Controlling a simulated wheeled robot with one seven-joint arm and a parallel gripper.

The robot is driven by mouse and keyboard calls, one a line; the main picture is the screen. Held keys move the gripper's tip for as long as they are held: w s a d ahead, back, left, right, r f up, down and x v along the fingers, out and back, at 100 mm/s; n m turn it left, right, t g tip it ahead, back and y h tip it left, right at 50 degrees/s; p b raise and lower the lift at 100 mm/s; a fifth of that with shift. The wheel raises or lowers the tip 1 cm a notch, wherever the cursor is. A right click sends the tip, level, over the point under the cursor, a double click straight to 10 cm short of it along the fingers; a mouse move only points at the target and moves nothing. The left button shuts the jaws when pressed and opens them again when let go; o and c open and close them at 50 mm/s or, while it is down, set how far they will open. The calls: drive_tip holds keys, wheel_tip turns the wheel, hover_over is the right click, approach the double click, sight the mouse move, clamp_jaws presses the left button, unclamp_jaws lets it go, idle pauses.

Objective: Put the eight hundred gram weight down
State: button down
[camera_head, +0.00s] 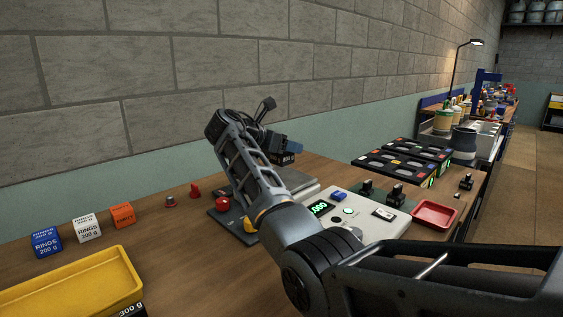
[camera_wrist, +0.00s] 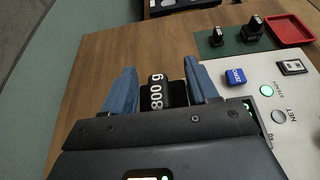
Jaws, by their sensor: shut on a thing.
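The eight hundred gram weight (camera_wrist: 156,93) is black with white "800 g" lettering. My gripper (camera_wrist: 160,88) has its two blue fingers on either side of it and is shut on it. In the head view my gripper (camera_head: 288,150) is beyond the scale, toward the wall, with a dark part of the weight (camera_head: 283,158) showing below the fingers. The white scale (camera_head: 376,226) has a lit green display and a grey pan (camera_head: 303,190), partly hidden by my arm. I cannot tell whether the weight touches a surface.
Several small black weights (camera_head: 396,196) and a red tray (camera_head: 435,214) stand right of the scale. Black boxes (camera_head: 398,164) lie behind them. Blue (camera_head: 46,242), white (camera_head: 87,228) and orange (camera_head: 122,215) blocks and a yellow tray (camera_head: 75,285) are at the left.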

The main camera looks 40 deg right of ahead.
sight(281, 161)
drive_tip(key=shift+w+a+f, duration=0.35)
drive_tip(key=shift+w, duration=0.25)
drive_tip(key=shift+f, duration=1.9)
drive_tip(key=shift+c, duration=1.5)
unclamp_jaws()
drive_tip(key=shift+f, duration=0.2)
drive_tip(key=v, duration=1.2)
drive_tip(key=shift+s+a, duration=0.1)
